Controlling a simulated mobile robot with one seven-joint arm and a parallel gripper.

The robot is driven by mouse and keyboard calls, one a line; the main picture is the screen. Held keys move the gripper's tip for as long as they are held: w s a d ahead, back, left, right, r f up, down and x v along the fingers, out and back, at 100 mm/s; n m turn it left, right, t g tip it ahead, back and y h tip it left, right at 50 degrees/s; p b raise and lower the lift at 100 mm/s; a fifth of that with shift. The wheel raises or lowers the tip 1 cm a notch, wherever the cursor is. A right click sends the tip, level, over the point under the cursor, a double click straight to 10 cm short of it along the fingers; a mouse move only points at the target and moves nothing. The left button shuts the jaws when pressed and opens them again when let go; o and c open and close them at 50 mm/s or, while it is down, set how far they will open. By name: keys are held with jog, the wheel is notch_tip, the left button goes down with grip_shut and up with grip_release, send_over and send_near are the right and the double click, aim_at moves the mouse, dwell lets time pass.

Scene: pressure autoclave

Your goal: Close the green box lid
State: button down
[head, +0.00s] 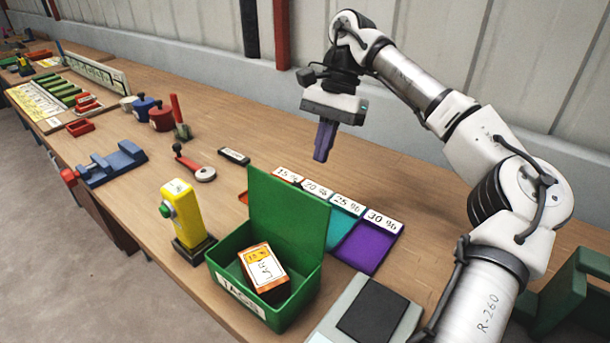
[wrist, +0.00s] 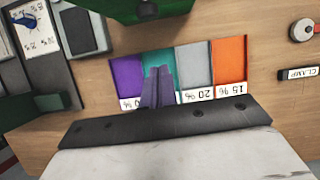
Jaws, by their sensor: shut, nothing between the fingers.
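The green box (head: 268,302) labelled TAGS stands on the bench in the head view. Its green lid (head: 287,213) is upright, hinged at the back edge, so the box is open. A white and orange tag card (head: 263,267) lies inside. My gripper (head: 322,148) is above the bench, behind and above the lid, with its purple fingers together and nothing between them. In the wrist view the fingers (wrist: 158,88) point toward the coloured panels, and part of the green lid (wrist: 145,8) shows at the top edge, apart from the fingers.
Coloured percent panels (head: 366,245) lie behind the box. A yellow device (head: 184,213) stands just left of it, and a grey scale (head: 371,313) sits to its right. A blue vise (head: 112,164) and a red-handled tool (head: 199,172) lie farther left. Air around the lid looks clear.

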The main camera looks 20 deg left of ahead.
aim_at(291, 208)
jog(key=s+a+f+p, duration=0.1)
jog(key=s+a+f, duration=0.1)
jog(key=s, duration=0.3)
jog(key=shift+s+f+p, duration=0.15)
jog(key=shift+f+p, duration=0.15)
jog(key=shift+p, duration=0.05)
jog(key=shift+a, duration=0.15)
jog(key=shift+s+r, duration=0.2)
jog(key=shift+s, duration=0.05)
